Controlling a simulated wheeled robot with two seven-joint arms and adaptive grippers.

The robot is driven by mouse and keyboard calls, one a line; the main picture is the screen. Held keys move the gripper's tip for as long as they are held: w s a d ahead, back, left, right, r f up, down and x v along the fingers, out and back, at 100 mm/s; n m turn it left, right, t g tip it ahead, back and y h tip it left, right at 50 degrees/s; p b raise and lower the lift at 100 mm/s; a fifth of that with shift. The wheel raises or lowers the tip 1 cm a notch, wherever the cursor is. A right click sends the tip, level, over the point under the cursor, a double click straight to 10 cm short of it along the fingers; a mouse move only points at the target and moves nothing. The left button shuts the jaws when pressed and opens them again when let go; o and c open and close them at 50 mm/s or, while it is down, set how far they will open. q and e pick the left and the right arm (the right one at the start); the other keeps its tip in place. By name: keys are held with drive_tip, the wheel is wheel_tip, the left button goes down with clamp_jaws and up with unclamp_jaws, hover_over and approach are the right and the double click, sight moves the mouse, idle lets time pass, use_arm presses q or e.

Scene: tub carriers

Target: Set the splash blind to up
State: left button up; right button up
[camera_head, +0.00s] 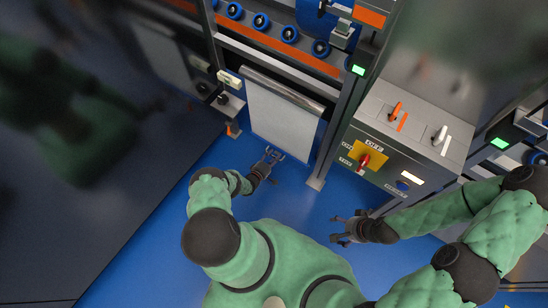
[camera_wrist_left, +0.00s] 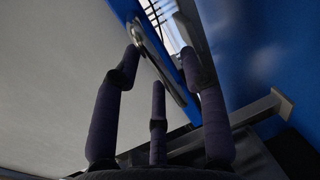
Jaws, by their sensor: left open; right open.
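The splash blind (camera_head: 283,120) is a pale grey sheet hanging from a metal bar (camera_head: 285,88) below the roller conveyor. It hangs low, and its bottom edge is close to the floor. My left gripper (camera_head: 274,154) is open at that bottom edge in the head view; I cannot tell whether it touches. My right gripper (camera_head: 337,229) is open and empty over the blue floor, below the control panel.
A control panel (camera_head: 392,150) with a red knob on a yellow plate (camera_head: 367,159), an orange lever (camera_head: 396,110) and a white lever (camera_head: 439,136) stands right of the blind. A frame post (camera_head: 322,165) separates them. Blue floor (camera_head: 290,205) is clear between my grippers.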

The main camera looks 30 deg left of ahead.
use_arm(q)
drive_tip(key=shift+w+d+f, duration=0.1)
drive_tip(key=shift+w, duration=0.3)
use_arm(e)
drive_tip(key=shift+f, duration=0.15)
use_arm(q)
clamp_jaws()
